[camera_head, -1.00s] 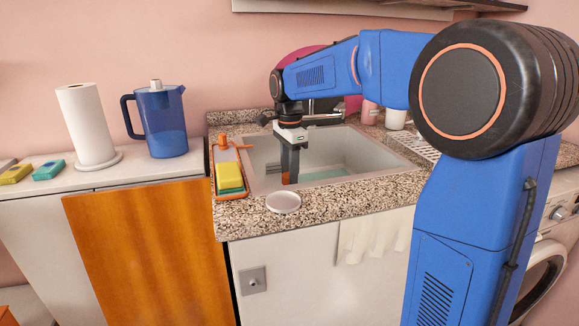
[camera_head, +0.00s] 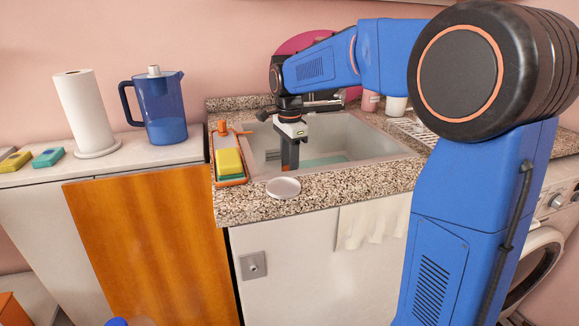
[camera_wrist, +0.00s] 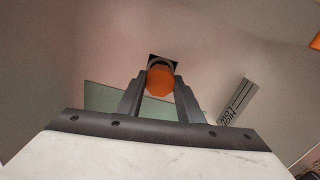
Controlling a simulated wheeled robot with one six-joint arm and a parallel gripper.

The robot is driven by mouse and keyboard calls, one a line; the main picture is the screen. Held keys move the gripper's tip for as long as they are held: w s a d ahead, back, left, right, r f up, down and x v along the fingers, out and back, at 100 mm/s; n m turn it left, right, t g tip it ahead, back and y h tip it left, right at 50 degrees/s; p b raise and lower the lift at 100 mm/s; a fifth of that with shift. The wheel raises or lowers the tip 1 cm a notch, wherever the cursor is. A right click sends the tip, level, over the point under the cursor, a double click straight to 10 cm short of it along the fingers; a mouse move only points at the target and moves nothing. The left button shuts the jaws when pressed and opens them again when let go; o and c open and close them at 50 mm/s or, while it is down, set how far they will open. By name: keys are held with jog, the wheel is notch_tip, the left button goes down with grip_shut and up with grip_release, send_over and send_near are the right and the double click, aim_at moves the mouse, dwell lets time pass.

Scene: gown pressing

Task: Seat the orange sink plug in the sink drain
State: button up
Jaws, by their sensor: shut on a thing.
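The orange sink plug (camera_wrist: 160,80) is between my fingertips in the wrist view. My gripper (camera_wrist: 161,90) is shut on it. A dark square opening, which looks like the drain (camera_wrist: 164,59), shows just beyond the plug, partly covered by it. I cannot tell whether plug and drain touch. In the head view my gripper (camera_head: 290,166) points down inside the left part of the sink (camera_head: 350,135). The fingertips are partly hidden by the sink's front rim, with a little orange showing there.
A white dish (camera_head: 283,187) lies on the speckled counter in front of the gripper. An orange caddy (camera_head: 232,181) with a sponge (camera_head: 229,161) stands left of the sink. A blue pitcher (camera_head: 160,108) and paper roll (camera_head: 84,112) stand further left.

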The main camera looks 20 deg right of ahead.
jog(key=shift+f, duration=0.2)
jog(key=shift+f, duration=1.05)
jog(key=o, duration=1.1)
jog(key=shift+o, duration=0.2)
notch_tip(320, 180, up, 17)
jog(key=shift+r, duration=0.2)
